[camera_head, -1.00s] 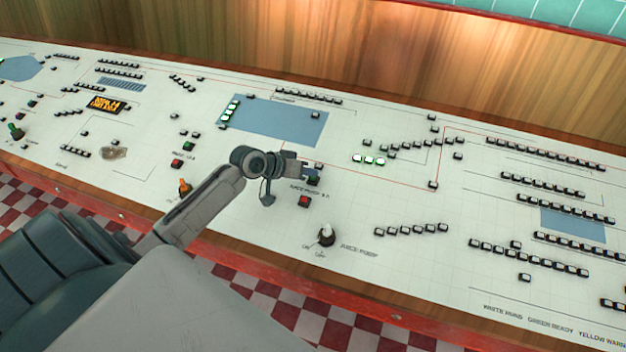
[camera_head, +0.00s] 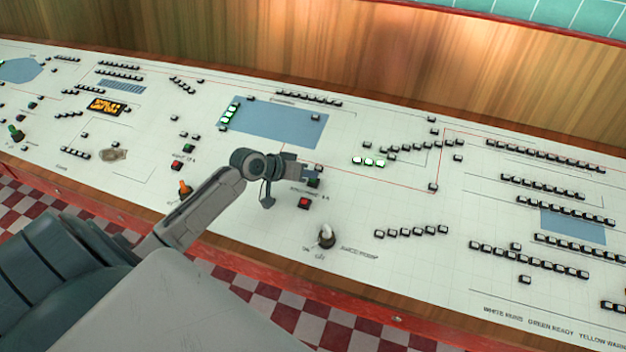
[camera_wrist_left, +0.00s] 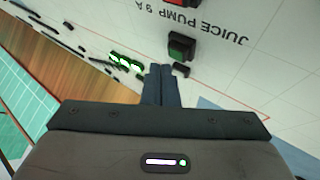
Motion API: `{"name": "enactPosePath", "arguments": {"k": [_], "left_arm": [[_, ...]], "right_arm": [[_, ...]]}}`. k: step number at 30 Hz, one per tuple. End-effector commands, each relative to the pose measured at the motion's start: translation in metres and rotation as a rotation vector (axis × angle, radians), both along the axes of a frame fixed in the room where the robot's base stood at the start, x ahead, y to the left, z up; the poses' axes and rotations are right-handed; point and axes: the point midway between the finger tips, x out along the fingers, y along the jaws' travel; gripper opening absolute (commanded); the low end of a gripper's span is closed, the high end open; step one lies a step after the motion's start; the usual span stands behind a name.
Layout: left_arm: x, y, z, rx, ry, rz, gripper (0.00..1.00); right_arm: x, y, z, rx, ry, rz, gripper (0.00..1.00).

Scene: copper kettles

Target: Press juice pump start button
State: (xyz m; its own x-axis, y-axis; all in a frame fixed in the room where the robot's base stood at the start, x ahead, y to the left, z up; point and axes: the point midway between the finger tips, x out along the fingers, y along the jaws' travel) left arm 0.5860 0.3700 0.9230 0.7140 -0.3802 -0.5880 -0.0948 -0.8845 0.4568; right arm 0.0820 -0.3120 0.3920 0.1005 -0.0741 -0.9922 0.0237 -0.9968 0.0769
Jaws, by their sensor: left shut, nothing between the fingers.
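The juice pump's green button (camera_head: 314,182) sits on the white control panel (camera_head: 350,205), beside the printed label JUICE PUMP 9 A. It shows as a square green button in the left wrist view (camera_wrist_left: 181,45). The pump's red button (camera_head: 303,203) is nearer the panel's front edge; only part of it (camera_wrist_left: 184,3) shows at the top of the left wrist view. My left gripper (camera_head: 313,172) is shut and empty, its fingertips (camera_wrist_left: 160,69) close to the green button. I cannot tell whether they touch the panel. My right gripper is not in view.
A white-tipped rotary knob (camera_head: 326,236) labelled juice pump stands near the front edge. An orange-topped switch (camera_head: 184,188) and another red button (camera_head: 177,164) are to the left. A small dark block (camera_wrist_left: 181,69) lies beside the fingertips. Lit green indicators (camera_head: 369,161) are to the right.

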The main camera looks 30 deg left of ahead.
Motion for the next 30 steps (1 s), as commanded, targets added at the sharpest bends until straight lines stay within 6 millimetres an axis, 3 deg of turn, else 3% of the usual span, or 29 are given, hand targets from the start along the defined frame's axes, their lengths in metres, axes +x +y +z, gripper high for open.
{"name": "enactPosePath", "arguments": {"k": [30], "left_arm": [[0.0015,0.0002,-0.0083,-0.001,0.0,0.001,0.0]], "right_arm": [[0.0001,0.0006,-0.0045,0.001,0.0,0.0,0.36]]}}
